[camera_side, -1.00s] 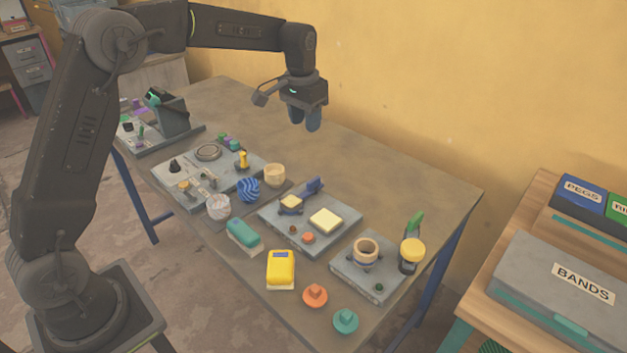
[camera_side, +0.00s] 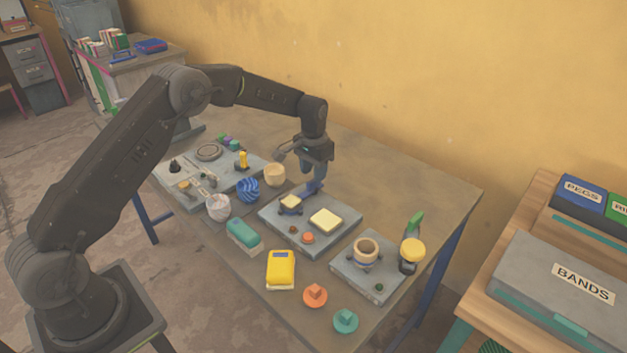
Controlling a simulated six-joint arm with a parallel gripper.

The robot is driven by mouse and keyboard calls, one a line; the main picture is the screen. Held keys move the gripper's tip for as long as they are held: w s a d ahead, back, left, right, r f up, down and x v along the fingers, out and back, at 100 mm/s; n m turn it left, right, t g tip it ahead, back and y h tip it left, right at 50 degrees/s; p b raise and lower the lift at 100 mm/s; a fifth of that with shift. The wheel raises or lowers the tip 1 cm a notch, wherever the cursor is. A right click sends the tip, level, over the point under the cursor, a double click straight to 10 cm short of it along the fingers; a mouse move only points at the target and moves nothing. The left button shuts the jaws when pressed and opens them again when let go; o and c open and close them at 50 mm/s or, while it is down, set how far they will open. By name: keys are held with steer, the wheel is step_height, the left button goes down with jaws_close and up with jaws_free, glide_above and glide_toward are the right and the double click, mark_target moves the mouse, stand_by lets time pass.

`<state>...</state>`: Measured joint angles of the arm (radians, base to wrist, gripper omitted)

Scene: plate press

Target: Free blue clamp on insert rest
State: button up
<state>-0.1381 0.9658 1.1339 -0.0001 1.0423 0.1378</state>
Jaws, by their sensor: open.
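The blue clamp (camera_side: 312,187) stands at the back edge of the middle grey plate (camera_side: 336,237). A small cream block (camera_side: 290,202) sits beside it in a dark holder, which may be the insert rest. A larger cream square (camera_side: 325,220) lies on the same plate to the right. My gripper (camera_side: 314,178) points down right at the blue clamp's upper part. Its fingers are open, and they overlap the clamp in this view. I cannot tell whether they touch it, and the clamp's top is partly hidden.
A blue striped ball (camera_side: 248,189) and a tan cup (camera_side: 274,174) stand to the left. In front lie a teal block (camera_side: 243,236) and a yellow block (camera_side: 280,269). The table behind the clamp is clear.

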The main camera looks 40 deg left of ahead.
mark_target(310, 188)
steer(key=shift+f, duration=1.8)
steer(key=shift+c, duration=0.4)
jaws_close()
